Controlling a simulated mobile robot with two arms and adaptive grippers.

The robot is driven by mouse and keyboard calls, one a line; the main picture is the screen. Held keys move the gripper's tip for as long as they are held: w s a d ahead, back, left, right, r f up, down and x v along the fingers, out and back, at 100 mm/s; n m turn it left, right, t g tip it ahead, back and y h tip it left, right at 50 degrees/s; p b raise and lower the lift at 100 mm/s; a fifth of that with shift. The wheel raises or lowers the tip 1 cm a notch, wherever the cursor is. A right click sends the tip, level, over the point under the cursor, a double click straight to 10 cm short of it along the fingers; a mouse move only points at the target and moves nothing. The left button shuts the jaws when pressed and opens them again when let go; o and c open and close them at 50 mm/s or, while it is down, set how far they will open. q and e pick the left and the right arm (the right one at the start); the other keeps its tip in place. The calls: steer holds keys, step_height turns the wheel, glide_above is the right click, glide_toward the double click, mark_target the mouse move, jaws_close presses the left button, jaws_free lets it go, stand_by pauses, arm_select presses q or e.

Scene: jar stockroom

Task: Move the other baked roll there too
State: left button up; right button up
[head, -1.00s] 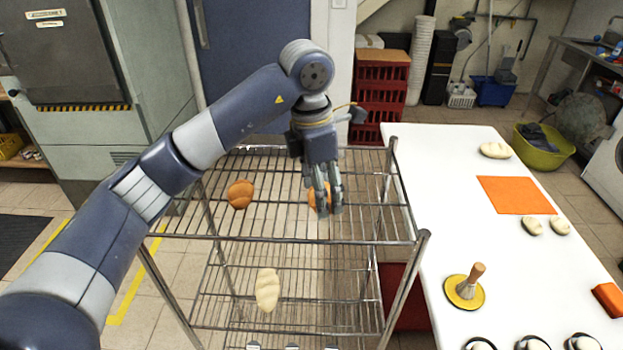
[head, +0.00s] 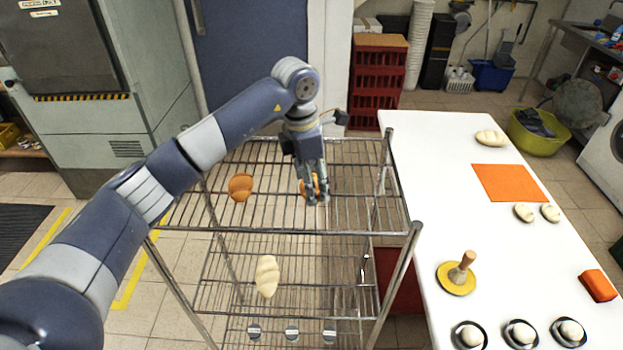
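One golden-brown baked roll (head: 240,187) lies on the left part of the wire rack's top shelf (head: 275,218). A second golden-brown baked roll (head: 306,188) is at the right part of that shelf, partly hidden by the fingers of my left gripper (head: 316,197). The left gripper points down at this second roll. I cannot tell whether its fingers are closed on the roll or only beside it. My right gripper is not in view.
A pale roll (head: 267,276) lies on a lower rack shelf.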

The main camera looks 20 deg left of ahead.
arm_select(q)
steer(key=o, duration=1.1)
steer(key=shift+f, duration=0.1)
steer(key=shift+c, duration=0.2)
steer(key=shift+r, duration=0.45)
step_height(320, 180, up, 11)
steer(key=a+b, duration=0.1)
steer(key=b, duration=0.2)
steer(key=shift+s+r, duration=0.2)
steer(key=shift+s, duration=0.2)
steer(key=shift+a, duration=0.1)
